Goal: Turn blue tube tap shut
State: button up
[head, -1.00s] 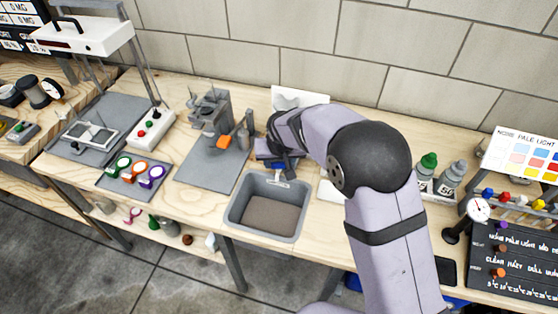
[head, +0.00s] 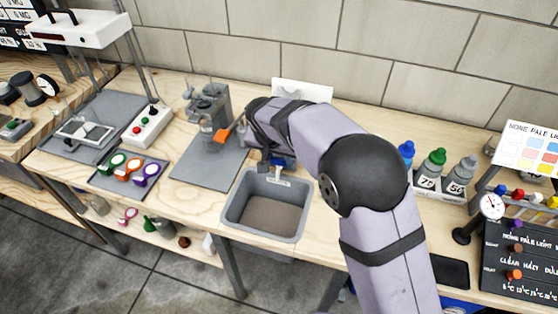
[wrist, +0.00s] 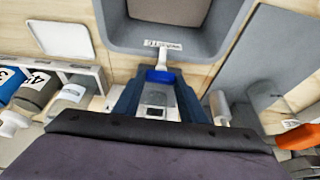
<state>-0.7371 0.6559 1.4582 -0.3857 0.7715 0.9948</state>
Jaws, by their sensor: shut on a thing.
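In the wrist view the blue tap (wrist: 160,75) sits between the fingertips of my gripper (wrist: 158,82), at the near rim of the grey basin (wrist: 222,40). My gripper is shut on it. A pale fitting runs from the tap toward a small white label on the basin rim. Below the tap, a clear part with a grey piece shows between the fingers. In the head view my gripper (head: 277,158) is at the back rim of the basin (head: 232,222), and my arm hides most of the tap.
A grey stand with an orange part (head: 221,136) is left of my gripper. Bottles with blue (head: 406,149), green (head: 434,156) and grey caps stand in a rack at right. A white card (head: 303,90) stands behind my arm. The basin looks empty.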

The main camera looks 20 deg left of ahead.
jog(key=o, duration=1.1)
jog(key=shift+c, duration=0.2)
jog(key=shift+r, duration=0.1)
jog(key=b+v, duration=0.1)
jog(key=v, duration=0.6)
jog(key=shift+r, duration=0.1)
jog(key=s+d+g+p, duration=0.2)
jog(key=d+p, duration=0.1)
jog(key=d, duration=1.1)
jog(key=s+d+f+g+p, duration=0.1)
jog(key=s+d+p, duration=0.3)
jog(key=s+d, duration=1.4)
jog(key=shift+s+d+f+g, duration=0.3)
jog(key=shift+s+f+g, duration=0.15)
jog(key=shift+g, duration=0.35)
